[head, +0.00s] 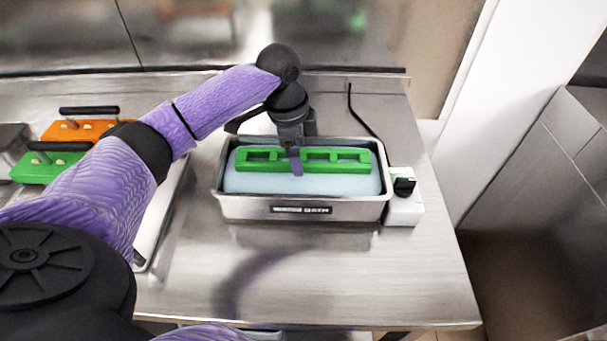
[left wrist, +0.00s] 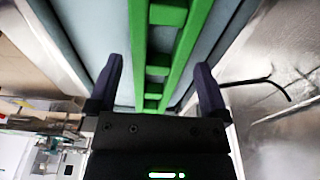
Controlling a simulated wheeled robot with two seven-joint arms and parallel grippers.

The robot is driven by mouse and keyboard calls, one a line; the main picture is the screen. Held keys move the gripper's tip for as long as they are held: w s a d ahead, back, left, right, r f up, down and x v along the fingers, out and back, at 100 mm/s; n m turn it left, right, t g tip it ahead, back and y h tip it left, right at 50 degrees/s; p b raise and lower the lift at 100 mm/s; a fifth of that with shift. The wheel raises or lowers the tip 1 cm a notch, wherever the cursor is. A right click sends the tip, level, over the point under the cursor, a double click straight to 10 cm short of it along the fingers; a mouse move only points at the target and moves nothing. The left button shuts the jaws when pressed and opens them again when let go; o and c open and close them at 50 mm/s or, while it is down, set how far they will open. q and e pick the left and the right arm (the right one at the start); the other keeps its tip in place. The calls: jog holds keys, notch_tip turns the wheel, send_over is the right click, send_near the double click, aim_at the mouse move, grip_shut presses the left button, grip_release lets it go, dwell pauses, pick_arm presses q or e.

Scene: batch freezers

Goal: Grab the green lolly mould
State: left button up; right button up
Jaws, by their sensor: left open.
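The green lolly mould (head: 335,155) lies in a metal basin (head: 245,208) with a pale blue filling, like a long ladder-shaped frame. My left gripper (head: 297,160) is directly over the middle of this mould, pointing down. In the left wrist view, the green mould (left wrist: 172,42) runs between the two open fingers of the left gripper (left wrist: 156,85), with a gap on each side. The fingers are not closed on it. Part of the mould is hidden behind the gripper in the head view. My right gripper is not in view.
A white box with a black knob (head: 404,187) stands right of the basin. On the left, an orange mould (head: 75,130) and another green piece with a black handle (head: 45,165) sit on a tray. The counter front (head: 350,280) is clear. A wall rises behind.

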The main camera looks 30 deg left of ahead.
aim_at(303, 178)
pick_arm(q)
jog(key=f, duration=0.1)
jog(key=f+b, duration=0.1)
jog(key=f, duration=0.1)
jog(key=d+f, duration=0.1)
jog(key=shift+w+f, duration=0.25)
jog(key=shift+r, duration=0.1)
grip_shut()
